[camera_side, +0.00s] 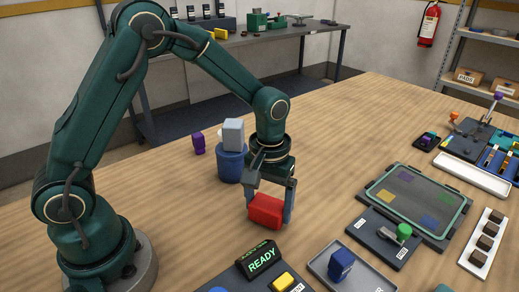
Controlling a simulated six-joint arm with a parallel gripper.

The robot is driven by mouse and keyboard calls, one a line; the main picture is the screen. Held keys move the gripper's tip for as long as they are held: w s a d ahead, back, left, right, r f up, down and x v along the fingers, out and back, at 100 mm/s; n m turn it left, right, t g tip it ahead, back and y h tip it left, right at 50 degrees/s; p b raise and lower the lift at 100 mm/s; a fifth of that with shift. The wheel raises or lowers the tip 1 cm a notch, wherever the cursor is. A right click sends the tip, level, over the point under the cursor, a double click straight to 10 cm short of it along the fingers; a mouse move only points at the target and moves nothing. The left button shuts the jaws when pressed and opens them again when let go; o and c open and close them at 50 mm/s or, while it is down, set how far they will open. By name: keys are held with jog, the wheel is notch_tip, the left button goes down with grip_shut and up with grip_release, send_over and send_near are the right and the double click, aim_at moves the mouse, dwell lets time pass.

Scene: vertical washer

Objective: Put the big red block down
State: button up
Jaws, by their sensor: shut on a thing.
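The big red block (265,211) is in the middle of the side view, low over the wooden table. My gripper (269,205) points down and is shut on it, with one finger at each side. The block looks slightly tilted. I cannot tell whether its underside touches the table.
A blue cylindrical container (231,167) with a grey block (233,133) on top stands just left of my gripper. A purple block (198,142) lies farther left. A dark tray (414,202), a green-knobbed device (384,238) and a READY display (261,260) are nearby.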

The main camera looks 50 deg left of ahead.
aim_at(263, 200)
jog(key=r, duration=0.2)
jog(key=a+r, duration=0.1)
jog(key=r, duration=0.1)
jog(key=shift+s+a, duration=0.15)
jog(key=s+a+r, duration=0.3)
jog(key=a+r, duration=0.3)
jog(key=a, duration=0.3)
notch_tip(263, 200, up, 11)
jog(key=s+a+n, duration=0.4)
jog(key=a+n, duration=0.3)
jog(key=a, duration=0.2)
jog(key=s+a+n, duration=0.4)
jog(key=a+n, duration=0.2)
jog(key=a, duration=0.4)
jog(key=f, duration=2.1)
jog(key=shift+w+d+f, duration=0.15)
jog(key=shift+d+f, duration=0.05)
jog(key=shift+f, duration=0.1)
